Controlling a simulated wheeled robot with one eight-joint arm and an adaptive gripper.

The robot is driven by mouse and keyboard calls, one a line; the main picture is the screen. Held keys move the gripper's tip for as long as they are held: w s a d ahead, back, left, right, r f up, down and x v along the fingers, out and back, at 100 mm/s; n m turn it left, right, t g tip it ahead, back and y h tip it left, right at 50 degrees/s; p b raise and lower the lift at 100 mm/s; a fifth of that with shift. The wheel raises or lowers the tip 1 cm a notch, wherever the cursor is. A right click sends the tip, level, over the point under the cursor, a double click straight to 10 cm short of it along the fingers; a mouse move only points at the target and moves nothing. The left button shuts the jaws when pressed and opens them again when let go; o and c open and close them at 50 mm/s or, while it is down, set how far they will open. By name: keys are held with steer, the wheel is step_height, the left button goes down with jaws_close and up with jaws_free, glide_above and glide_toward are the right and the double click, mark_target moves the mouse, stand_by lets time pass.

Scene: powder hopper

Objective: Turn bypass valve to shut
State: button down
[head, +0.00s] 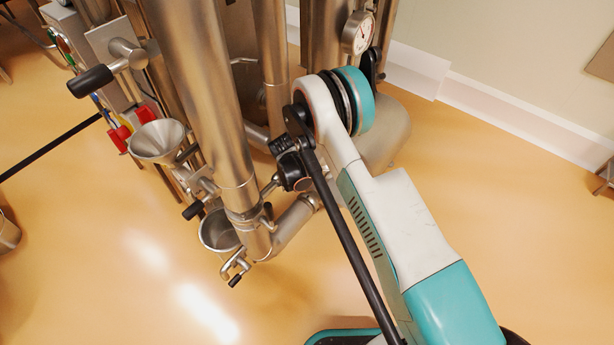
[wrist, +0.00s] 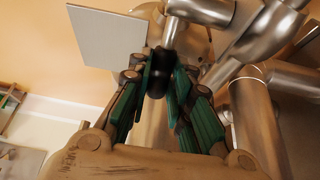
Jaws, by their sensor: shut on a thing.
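In the wrist view, my gripper (wrist: 164,76) has its green-padded fingers closed on a black grip (wrist: 157,87). The grip sits on the end of a bare metal stem (wrist: 172,35) that runs up to the steel pipework. I take this to be the bypass valve handle; no label shows. In the head view, the dark end of my arm is beside the lower pipework, next to a short metal stem (head: 270,186). My fingers and the held grip are mostly hidden there, so the handle's angle is hard to tell.
A thick steel column (head: 205,90) stands just left of my arm. Other black-gripped levers (head: 91,81) and (head: 193,210), a funnel (head: 158,140) and a pressure gauge (head: 358,32) are nearby. A flat grey plate (wrist: 108,50) shows in the wrist view. Floor is clear at front left.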

steer(key=shift+s+a+r+t+h, duration=0.35)
steer(key=shift+s+r+t+h, duration=0.15)
steer(key=shift+t+h, duration=0.35)
steer(key=c, duration=1.5)
jaws_free()
steer(key=shift+o, duration=0.2)
step_height(320, 180, up, 10)
